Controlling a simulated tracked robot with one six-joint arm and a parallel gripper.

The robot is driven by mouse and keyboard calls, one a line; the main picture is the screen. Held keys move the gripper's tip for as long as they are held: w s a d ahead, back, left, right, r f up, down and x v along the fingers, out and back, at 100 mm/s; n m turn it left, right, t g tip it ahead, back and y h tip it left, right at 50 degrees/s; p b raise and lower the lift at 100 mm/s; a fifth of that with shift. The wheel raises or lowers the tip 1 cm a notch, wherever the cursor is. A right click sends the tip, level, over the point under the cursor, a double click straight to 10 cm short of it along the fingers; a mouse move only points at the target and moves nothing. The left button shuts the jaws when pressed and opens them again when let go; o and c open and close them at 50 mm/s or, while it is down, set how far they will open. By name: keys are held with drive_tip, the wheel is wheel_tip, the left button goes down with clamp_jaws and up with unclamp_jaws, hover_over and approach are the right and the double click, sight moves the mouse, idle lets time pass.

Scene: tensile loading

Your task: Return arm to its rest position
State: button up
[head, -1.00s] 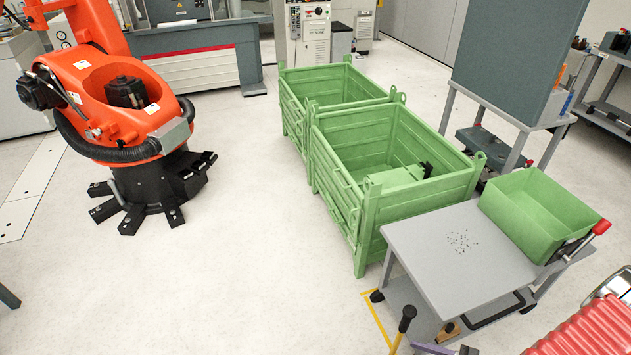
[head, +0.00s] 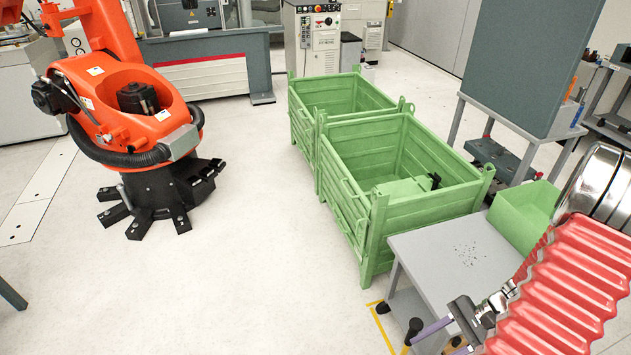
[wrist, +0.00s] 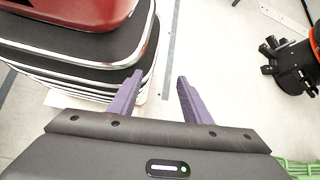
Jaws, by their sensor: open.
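My arm enters the head view at the lower right, with red ribbed bellows and a shiny metal joint. My gripper (wrist: 160,80) shows in the wrist view as two purple fingers, spread apart with nothing between them. The pale floor lies beyond them. In the head view a purple finger (head: 434,329) shows low in the picture, in front of the grey cart top (head: 450,265). The other finger is hard to make out there. My arm hides the cart's right part and some of the small green box (head: 522,215).
Two large green crates (head: 345,225) stand at the centre, the near one holding a green object (head: 405,190). An orange robot arm (head: 125,110) stands at the left. A grey panel (head: 535,60) rises at the right. The floor (head: 235,270) between orange arm and crates is clear.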

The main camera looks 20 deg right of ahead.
drive_tip(key=w+a+r+n+h, duration=0.2)
drive_tip(key=a+r+n+h, duration=0.15)
drive_tip(key=r, duration=0.45)
drive_tip(key=w+a+r+n+t+h, duration=0.1)
drive_tip(key=w+a+r+n+h, duration=0.15)
drive_tip(key=a+r+n, duration=0.35)
drive_tip(key=w+a+r+n+h, duration=0.2)
drive_tip(key=r+n+h, duration=0.1)
drive_tip(key=r, duration=0.6)
drive_tip(key=a+r+n+t, duration=0.3)
drive_tip(key=a+r+n, duration=0.1)
drive_tip(key=a+r, duration=0.4)
drive_tip(key=shift+s+a+t, duration=0.3)
drive_tip(key=shift+s+a, duration=0.15)
drive_tip(key=shift+a, duration=0.25)
